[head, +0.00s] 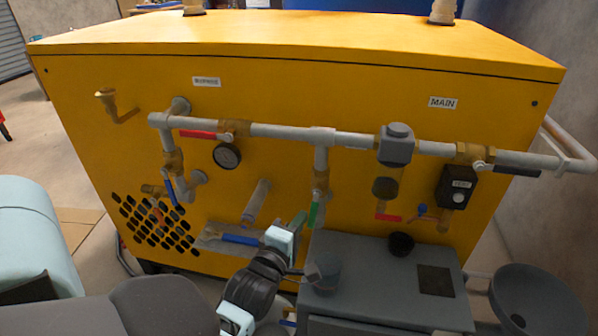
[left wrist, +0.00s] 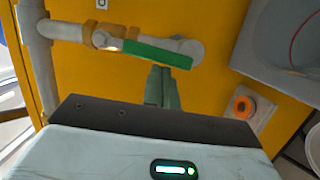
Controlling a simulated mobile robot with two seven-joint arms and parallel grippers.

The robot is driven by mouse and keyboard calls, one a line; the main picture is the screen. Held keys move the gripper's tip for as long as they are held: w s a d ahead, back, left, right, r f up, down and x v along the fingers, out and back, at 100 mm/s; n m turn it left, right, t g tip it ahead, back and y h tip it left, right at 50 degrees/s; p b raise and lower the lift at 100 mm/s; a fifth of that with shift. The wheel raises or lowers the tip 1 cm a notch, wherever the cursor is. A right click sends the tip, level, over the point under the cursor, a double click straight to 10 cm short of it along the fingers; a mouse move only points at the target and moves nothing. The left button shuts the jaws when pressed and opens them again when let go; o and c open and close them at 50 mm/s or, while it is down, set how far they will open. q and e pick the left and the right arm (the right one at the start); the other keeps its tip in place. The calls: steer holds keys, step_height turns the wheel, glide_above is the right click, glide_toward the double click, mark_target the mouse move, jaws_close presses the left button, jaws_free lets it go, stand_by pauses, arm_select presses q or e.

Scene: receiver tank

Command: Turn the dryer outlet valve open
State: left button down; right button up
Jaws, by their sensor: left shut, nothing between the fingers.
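A valve with a green lever handle (head: 314,213) sits on the grey branch pipe below the main pipe. I read no label on it, so I cannot tell if it is the dryer outlet valve. In the left wrist view the green handle (left wrist: 158,55) lies along the grey pipe beside a brass fitting (left wrist: 108,38). My left gripper (head: 300,219) is just left of the green handle. Its shut, empty fingers (left wrist: 162,88) point at the handle's underside in the wrist view; contact is unclear. My right gripper is not in view.
The yellow cabinet (head: 300,85) carries other valves: a red handle (head: 197,134), an upper blue handle (head: 170,190) and a lower blue handle (head: 240,239). A pressure gauge (head: 227,156) hangs under the pipe. A grey box (head: 380,285) stands in front, right of my left gripper.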

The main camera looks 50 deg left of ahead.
arm_select(q)
steer(key=shift+w+d+f+n, duration=0.1)
steer(key=shift+w+d+n, duration=0.1)
steer(key=shift+n, duration=0.1)
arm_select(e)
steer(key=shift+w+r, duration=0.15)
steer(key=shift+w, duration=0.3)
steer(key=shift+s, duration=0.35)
